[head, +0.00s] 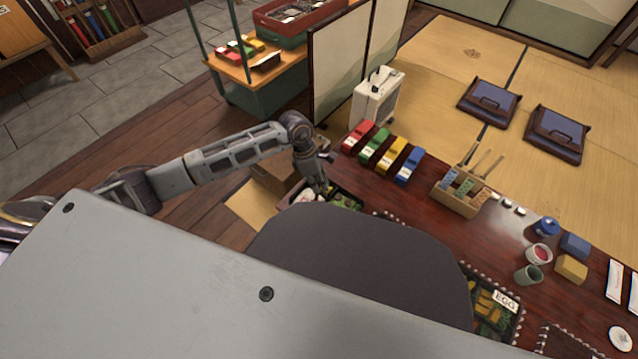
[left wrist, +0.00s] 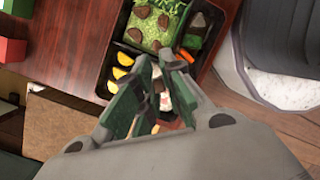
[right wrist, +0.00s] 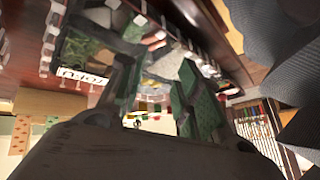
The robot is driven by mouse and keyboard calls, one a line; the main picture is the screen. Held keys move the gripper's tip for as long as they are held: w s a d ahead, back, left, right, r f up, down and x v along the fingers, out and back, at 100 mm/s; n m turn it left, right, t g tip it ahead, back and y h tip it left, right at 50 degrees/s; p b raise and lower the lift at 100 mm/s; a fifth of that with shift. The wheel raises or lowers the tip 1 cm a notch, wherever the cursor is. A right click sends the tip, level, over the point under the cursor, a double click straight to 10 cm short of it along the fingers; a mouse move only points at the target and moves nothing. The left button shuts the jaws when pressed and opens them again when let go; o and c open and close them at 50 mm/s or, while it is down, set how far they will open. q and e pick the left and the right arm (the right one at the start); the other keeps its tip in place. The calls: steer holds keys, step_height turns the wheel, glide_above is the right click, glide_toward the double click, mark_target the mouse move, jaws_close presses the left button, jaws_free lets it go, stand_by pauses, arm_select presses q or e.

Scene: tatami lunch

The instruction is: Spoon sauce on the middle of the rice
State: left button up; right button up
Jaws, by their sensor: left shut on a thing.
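My left gripper (head: 318,187) is low over a dark lunch box (head: 347,192) at the table's near left edge. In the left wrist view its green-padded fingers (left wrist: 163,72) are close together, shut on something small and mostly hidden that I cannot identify. White rice (left wrist: 165,101) shows partly between and behind the fingers; it also shows in the head view (head: 308,196). I cannot make out sauce or a spoon bowl. My right gripper (right wrist: 156,72) is open, with a clear gap, near a lunch box labelled TOFU (right wrist: 88,78). The head view does not show it.
Red, green, yellow and blue boxes (head: 408,166) stand in a row behind the lunch box. A wooden utensil caddy (head: 457,198), a blue jar (head: 545,228) and cups (head: 528,274) stand farther right. An EGG-labelled box (head: 506,300) is partly hidden by my body.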

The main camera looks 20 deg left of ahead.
arm_select(q)
steer(key=shift+w+a, duration=0.1)
steer(key=shift+a, duration=0.1)
steer(key=shift+w+a, duration=0.25)
steer(key=shift+a, duration=0.55)
steer(key=shift+w+a, duration=0.1)
steer(key=shift+a, duration=0.2)
stand_by(0.4)
steer(key=shift+w+a, duration=0.25)
steer(key=shift+a, duration=0.45)
steer(key=shift+w+a+b, duration=0.15)
steer(key=shift+a+b, duration=0.2)
steer(key=shift+w+a, duration=0.25)
steer(key=shift+a, duration=0.4)
steer(key=shift+w+d+b, duration=0.1)
steer(key=shift+w+b, duration=0.2)
steer(key=shift+w, duration=0.15)
stand_by(1.2)
steer(key=shift+s+d, duration=0.1)
steer(key=shift+d, duration=0.15)
